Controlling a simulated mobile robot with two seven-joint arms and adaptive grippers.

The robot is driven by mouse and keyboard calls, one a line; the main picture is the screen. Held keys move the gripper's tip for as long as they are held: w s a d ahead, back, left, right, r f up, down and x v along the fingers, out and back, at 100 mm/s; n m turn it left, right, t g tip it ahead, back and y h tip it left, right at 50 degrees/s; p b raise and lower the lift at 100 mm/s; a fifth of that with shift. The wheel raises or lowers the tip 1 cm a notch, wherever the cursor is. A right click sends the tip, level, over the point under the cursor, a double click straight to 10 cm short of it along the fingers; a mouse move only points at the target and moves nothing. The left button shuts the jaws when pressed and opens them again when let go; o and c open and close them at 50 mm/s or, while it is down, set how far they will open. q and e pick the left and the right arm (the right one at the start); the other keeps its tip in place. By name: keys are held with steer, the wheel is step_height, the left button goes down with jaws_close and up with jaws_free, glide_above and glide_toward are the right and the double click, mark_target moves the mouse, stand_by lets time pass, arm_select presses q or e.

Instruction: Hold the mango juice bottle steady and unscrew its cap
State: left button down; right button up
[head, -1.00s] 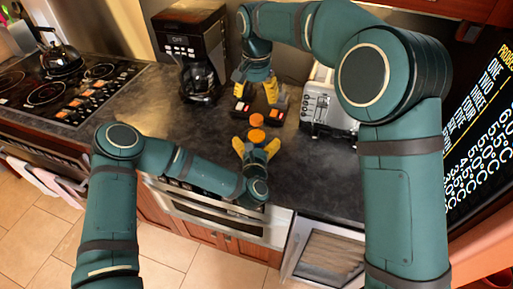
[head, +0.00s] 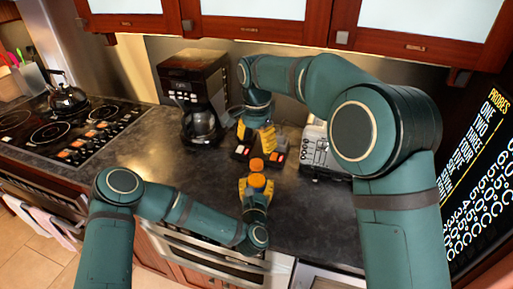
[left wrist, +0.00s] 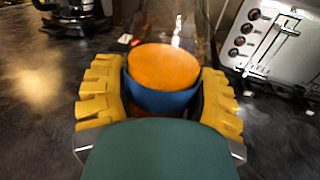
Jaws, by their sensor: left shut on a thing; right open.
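The mango juice bottle (head: 257,181) stands on the dark counter, with an orange cap (head: 256,164) at its top. My left gripper (head: 257,188) is shut around the bottle from the near side. In the left wrist view, the yellow fingers of my left gripper (left wrist: 161,98) flank the bottle, which shows an orange face (left wrist: 163,65) above a blue band. My right gripper (head: 257,138) is open above and behind the cap, with its yellow fingers pointing down. It appears apart from the cap.
A toaster (head: 316,150) stands to the right and a coffee maker (head: 196,95) to the left. Small dark items with red and white parts (head: 278,157) lie behind the bottle. A stovetop (head: 70,130) with a kettle (head: 66,97) is at far left. The counter between stove and bottle is clear.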

mark_target(257, 162)
steer(key=m, duration=0.5)
steer(key=shift+m, duration=0.4)
steer(key=m, duration=0.3)
steer(key=shift+m, duration=0.3)
steer(key=m, duration=0.8)
steer(key=shift+f, duration=3.95)
